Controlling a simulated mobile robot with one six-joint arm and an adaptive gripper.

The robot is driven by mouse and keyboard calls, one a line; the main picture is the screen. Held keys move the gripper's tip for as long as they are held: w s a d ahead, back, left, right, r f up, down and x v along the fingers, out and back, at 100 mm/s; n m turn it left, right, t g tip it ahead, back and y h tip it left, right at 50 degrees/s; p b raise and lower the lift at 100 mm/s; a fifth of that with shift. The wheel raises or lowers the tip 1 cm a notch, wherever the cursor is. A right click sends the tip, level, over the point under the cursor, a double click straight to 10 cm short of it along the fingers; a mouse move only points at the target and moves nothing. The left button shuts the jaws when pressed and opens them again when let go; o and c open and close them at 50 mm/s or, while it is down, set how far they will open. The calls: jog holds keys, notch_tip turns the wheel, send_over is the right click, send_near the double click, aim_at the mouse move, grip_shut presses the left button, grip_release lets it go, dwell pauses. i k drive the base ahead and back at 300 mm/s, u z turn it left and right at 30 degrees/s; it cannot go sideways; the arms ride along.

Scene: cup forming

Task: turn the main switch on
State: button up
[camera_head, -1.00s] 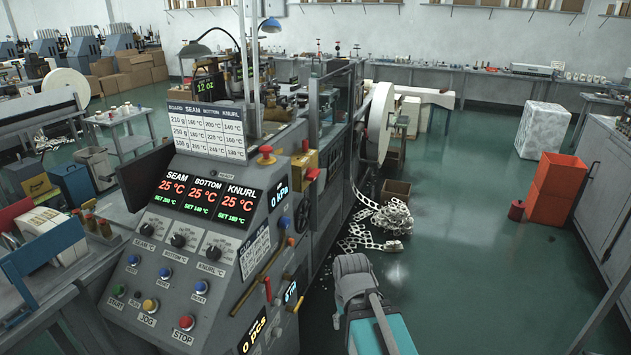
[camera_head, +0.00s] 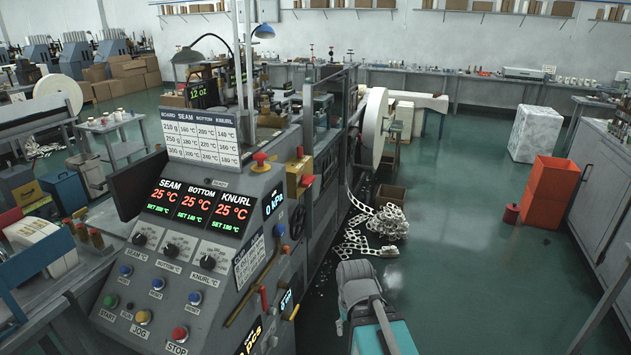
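The machine's control panel (camera_head: 128,268) stands at left centre. It has three lit displays (camera_head: 198,205) reading SEAM, BOTTOM and KNURL, each 25 °C. Below are black temperature knobs (camera_head: 170,250), blue buttons (camera_head: 157,284), a yellow JOG button (camera_head: 143,317) and a red STOP button (camera_head: 180,334). A red mushroom knob (camera_head: 260,159) sits on the top edge. A yellow box (camera_head: 293,180) with a red handle (camera_head: 307,181) is on the machine's side. I cannot tell which part is the main switch, or its position.
Scrap strips (camera_head: 385,222) lie on the floor beside the machine, near a brown box (camera_head: 391,194). An orange bin (camera_head: 549,192) and a white block (camera_head: 536,133) stand to the right. Grey cabinets (camera_head: 606,185) line the right side. The green floor between is mostly clear.

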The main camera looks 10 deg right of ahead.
aim_at(306, 183)
jog(key=z, duration=0.5)
jog(key=i, duration=1.2)
jog(key=u, duration=0.2)
